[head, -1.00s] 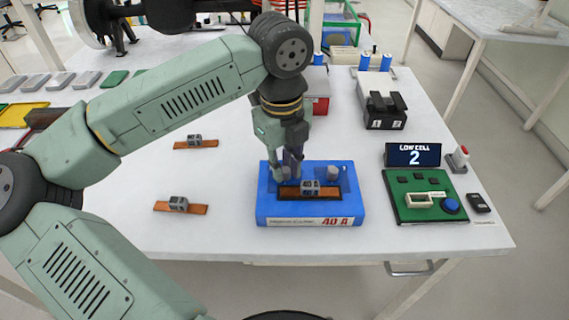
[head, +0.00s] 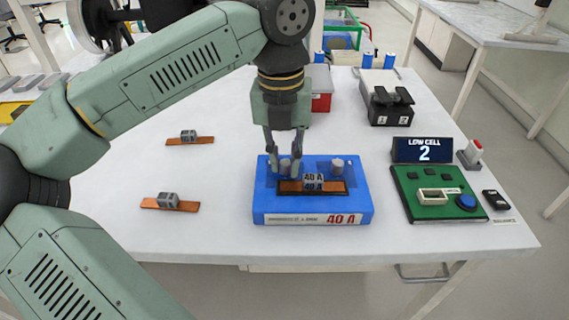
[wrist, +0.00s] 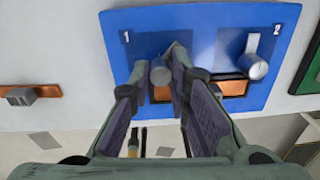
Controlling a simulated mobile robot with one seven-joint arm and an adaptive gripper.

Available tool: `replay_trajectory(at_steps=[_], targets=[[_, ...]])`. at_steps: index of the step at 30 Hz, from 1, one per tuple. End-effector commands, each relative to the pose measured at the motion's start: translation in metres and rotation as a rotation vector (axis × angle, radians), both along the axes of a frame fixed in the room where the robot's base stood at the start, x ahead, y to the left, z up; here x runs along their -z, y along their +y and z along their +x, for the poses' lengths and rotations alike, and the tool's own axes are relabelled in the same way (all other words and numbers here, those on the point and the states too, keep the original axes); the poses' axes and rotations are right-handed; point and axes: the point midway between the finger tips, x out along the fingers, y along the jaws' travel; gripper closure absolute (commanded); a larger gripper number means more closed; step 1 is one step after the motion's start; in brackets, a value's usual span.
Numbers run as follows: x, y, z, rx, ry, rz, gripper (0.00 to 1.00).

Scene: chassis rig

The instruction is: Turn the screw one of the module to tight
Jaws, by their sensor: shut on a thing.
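The blue module (head: 268,206) lies on the table in the head view, with a 40 A label on its front. The 40 A fuse piece (head: 314,184) sits on a copper strip in its dark recess. Screw one, a grey knob (wrist: 160,72), stands beside the mark 1 in the wrist view. My gripper (head: 284,163) points down over the module's left side, its fingers shut on screw one and partly hiding it. Screw two, another grey knob (wrist: 256,67), stands free by the mark 2, with a pale pointer line above it.
Two copper strips with grey blocks (head: 189,138) (head: 169,201) lie to the left. A green board (head: 415,205) with a blue button and a display (head: 422,150) reading "LOW CELL 2" stand to the right. A black-topped box (head: 388,105) is behind. The table's front edge is close.

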Motion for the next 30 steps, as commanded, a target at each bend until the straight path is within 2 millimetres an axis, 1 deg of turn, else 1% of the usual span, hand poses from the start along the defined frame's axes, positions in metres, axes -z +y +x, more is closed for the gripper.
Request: replay_trajectory(at_steps=[1,30], targets=[[0.0021,-0.0007,0.0004,0.043,-0.001,-0.001,1.00],[0.0002,-0.0020,0.0006,0.966,-0.003,-0.001,1.00]])
